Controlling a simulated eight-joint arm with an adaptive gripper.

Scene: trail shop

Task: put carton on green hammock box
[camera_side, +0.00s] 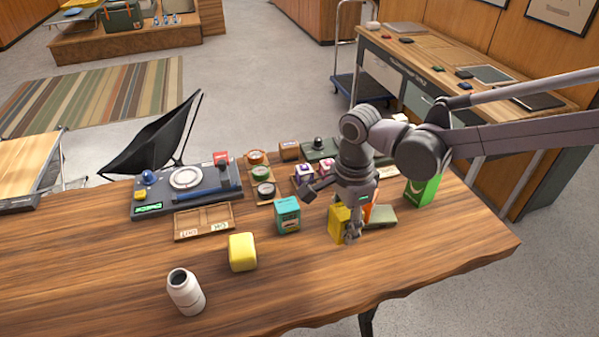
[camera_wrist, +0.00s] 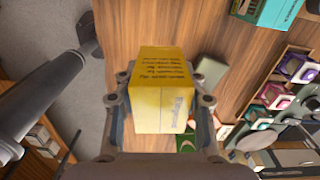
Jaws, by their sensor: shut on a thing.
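The yellow carton (camera_side: 338,222) with dark print is between the fingers of my gripper (camera_side: 350,226), which is shut on it. In the wrist view the carton (camera_wrist: 163,85) fills the space between both fingers, its printed faces toward the camera. I cannot tell whether its base touches the table. A bright green box (camera_side: 423,188) with a pale curved mark, likely the hammock box, stands to the right, behind my gripper. It is mostly hidden in the wrist view, where a green patch (camera_wrist: 185,144) shows beside the gripper.
A flat sage box (camera_side: 381,216) lies just right of the carton, with an orange item (camera_side: 368,211) partly hidden nearby. A teal box (camera_side: 287,215) stands left, with a yellow block (camera_side: 242,252) and white bottle (camera_side: 186,292) farther left. The front right table (camera_side: 440,250) is clear.

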